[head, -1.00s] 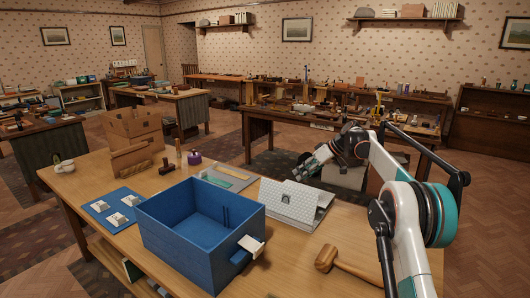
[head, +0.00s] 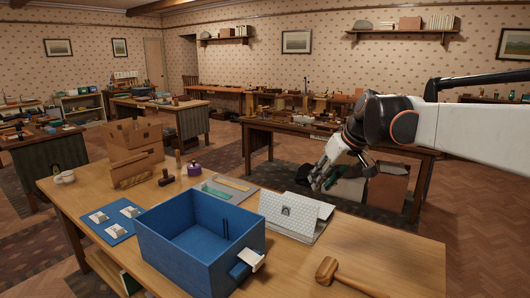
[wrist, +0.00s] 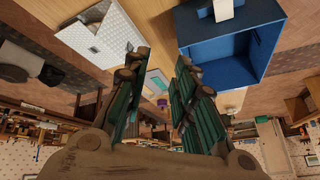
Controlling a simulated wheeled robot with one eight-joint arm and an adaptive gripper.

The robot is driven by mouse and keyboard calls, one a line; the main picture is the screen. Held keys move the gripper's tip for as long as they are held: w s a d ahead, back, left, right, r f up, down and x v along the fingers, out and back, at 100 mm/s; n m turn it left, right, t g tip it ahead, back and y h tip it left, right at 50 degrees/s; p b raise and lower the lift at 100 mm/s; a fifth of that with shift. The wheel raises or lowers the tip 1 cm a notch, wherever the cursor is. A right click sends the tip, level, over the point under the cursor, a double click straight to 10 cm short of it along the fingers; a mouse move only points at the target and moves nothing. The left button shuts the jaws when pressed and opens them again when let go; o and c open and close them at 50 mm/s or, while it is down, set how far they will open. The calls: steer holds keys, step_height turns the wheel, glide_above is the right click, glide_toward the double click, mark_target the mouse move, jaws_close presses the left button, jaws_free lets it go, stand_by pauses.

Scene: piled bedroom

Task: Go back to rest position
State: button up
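My gripper (head: 318,180) hangs in the air beyond the white textured box (head: 292,214), near the far right edge of the wooden table. In the wrist view my gripper (wrist: 158,75) shows two green-padded fingers spread apart, with nothing between them. My arm reaches in from the right of the head view. The blue open box (head: 200,240) stands at the front of the table, empty inside as far as I can see. It also shows in the wrist view (wrist: 230,60), at upper right.
The wooden table (head: 400,262) carries a mallet (head: 345,278), a blue mat (head: 96,231) with white pieces, a cardboard holder (head: 135,160) and a purple item (head: 194,168). A cluttered workbench (head: 270,127) stands behind. Patterned floor is open at right.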

steer(key=s+d+f+m+h, duration=0.1)
steer(key=s+f, duration=0.3)
steer(key=s, duration=0.6)
steer(key=s+d+f+m+t+h, duration=0.1)
steer(key=s+f, duration=0.3)
steer(key=s, duration=0.7)
steer(key=s+d+f+m+t+h, duration=0.1)
steer(key=s+f, duration=0.3)
steer(key=s, duration=0.7)
steer(key=shift+s+d+f+m+h, duration=0.2)
steer(key=shift+d+m+h, duration=0.2)
steer(key=shift+d+m, duration=0.15)
steer(key=shift+d, duration=0.1)
